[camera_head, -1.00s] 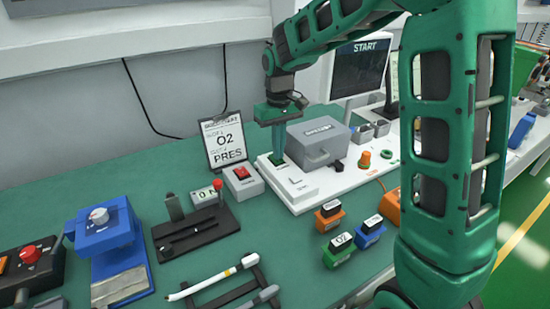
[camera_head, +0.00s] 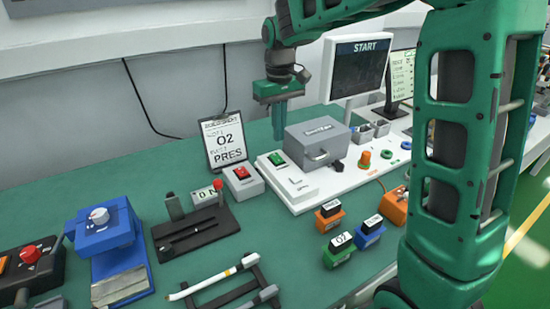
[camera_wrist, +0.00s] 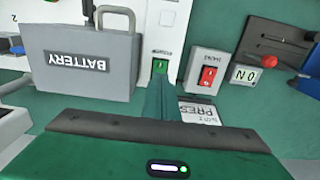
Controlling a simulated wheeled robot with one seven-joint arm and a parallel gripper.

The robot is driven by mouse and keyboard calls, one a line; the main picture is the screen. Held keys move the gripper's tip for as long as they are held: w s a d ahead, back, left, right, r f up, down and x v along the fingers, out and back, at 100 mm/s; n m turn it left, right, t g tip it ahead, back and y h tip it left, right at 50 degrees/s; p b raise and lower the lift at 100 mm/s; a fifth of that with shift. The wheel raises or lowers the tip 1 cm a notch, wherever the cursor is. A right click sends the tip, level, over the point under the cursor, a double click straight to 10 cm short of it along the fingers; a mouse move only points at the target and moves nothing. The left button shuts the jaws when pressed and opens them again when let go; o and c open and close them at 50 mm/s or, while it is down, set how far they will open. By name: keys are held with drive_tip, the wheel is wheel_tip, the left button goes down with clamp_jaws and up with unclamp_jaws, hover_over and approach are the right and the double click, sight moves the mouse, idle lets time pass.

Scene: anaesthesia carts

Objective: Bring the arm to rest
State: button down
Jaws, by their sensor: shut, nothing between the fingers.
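My green arm enters from the right in the head view. My gripper (camera_head: 281,137) points down above the back of the bench, its fingers together with nothing between them. It hangs behind and above the white panel (camera_head: 300,203), apart from the green switch (camera_head: 276,158) on it. In the wrist view my gripper's closed fingers (camera_wrist: 160,84) reach up toward the green switch (camera_wrist: 160,66), which lies just beyond their tips.
A grey battery box (camera_head: 318,142) stands right beside the gripper. A clipboard card (camera_head: 224,140) leans at left, near a red switch box (camera_head: 243,181). A START monitor (camera_head: 357,66) stands at right. Small coloured blocks (camera_head: 339,248) sit in front. Air above the bench is free.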

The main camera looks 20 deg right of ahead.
idle(0.4)
drive_tip(key=s+d, duration=0.2)
drive_tip(key=s+d+r+m, duration=0.1)
drive_tip(key=s+d, duration=0.2)
drive_tip(key=s+d+m, duration=0.1)
drive_tip(key=s+d, duration=0.2)
drive_tip(key=shift+r, duration=0.15)
drive_tip(key=s+d+f+m, duration=0.2)
drive_tip(key=s+d+m, duration=0.1)
drive_tip(key=s, duration=1)
drive_tip(key=s+d+f+m, duration=0.3)
drive_tip(key=s+d, duration=0.3)
drive_tip(key=s, duration=0.7)
drive_tip(key=shift+s+d+f+m, duration=0.15)
drive_tip(key=shift+s+d+m, duration=0.05)
drive_tip(key=shift+m, duration=0.1)
drive_tip(key=shift+w+f, duration=0.25)
drive_tip(key=shift+w, duration=0.4)
